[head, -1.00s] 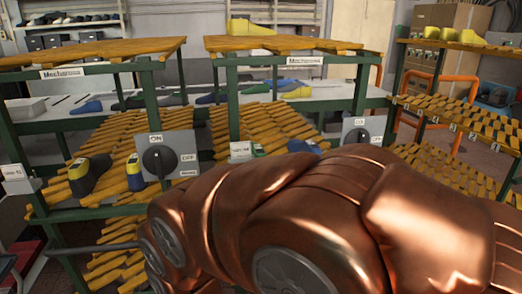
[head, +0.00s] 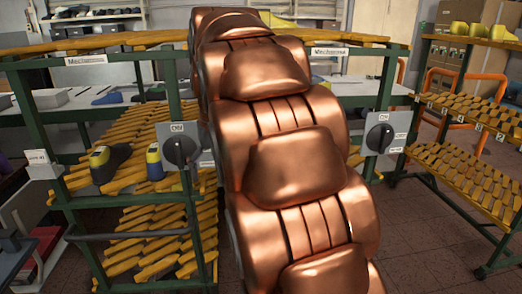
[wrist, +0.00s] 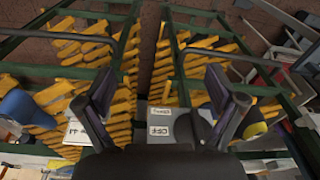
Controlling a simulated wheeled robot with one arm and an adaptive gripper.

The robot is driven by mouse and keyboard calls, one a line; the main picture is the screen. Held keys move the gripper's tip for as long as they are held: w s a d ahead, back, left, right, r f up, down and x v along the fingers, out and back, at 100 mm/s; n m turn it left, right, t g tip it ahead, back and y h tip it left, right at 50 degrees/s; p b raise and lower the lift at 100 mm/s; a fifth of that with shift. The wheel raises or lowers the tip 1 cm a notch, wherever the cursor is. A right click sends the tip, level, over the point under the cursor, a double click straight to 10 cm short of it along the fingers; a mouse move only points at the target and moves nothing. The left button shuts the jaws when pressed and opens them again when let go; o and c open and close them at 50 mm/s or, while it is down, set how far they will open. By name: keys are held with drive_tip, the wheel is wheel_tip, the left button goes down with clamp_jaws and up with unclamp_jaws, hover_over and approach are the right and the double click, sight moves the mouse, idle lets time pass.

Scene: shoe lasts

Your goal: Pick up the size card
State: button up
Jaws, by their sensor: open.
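A small white card (head: 40,165) with dark print is fixed at the left post of the green rack in the head view. A second white card (head: 207,158) shows at the left edge of my arm, mostly hidden. In the wrist view a white card with print (wrist: 76,132) lies left of my gripper, beyond the left finger. My gripper (wrist: 160,88) is open and empty, its two dark fingers apart. My gripper is hidden in the head view, behind my copper arm. I cannot tell which card is the size card.
Grey switch boxes (head: 181,150) (head: 386,133) are on the rack posts. One switch box (wrist: 185,124) shows close to my gripper in the wrist view. Shoe lasts (head: 108,165) stand on slatted yellow shelves. Another slatted rack (head: 470,180) is at right, with floor between.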

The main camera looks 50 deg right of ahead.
drive_tip(key=w+d+r+m+h, duration=0.1)
drive_tip(key=w+d+r, duration=0.1)
drive_tip(key=d, duration=0.7)
drive_tip(key=w+d+r+m+t+b, duration=0.1)
drive_tip(key=d+r, duration=0.4)
drive_tip(key=d, duration=0.5)
drive_tip(key=shift+w+t+h, duration=0.3)
drive_tip(key=shift+w+h, duration=0.1)
drive_tip(key=shift+w, duration=0.45)
drive_tip(key=shift+p+x, duration=0.65)
drive_tip(key=shift+x, duration=3)
drive_tip(key=shift+s+d, duration=0.1)
drive_tip(key=shift+s, duration=0.1)
drive_tip(key=shift+c, duration=0.2)
drive_tip(key=c, duration=1.1)
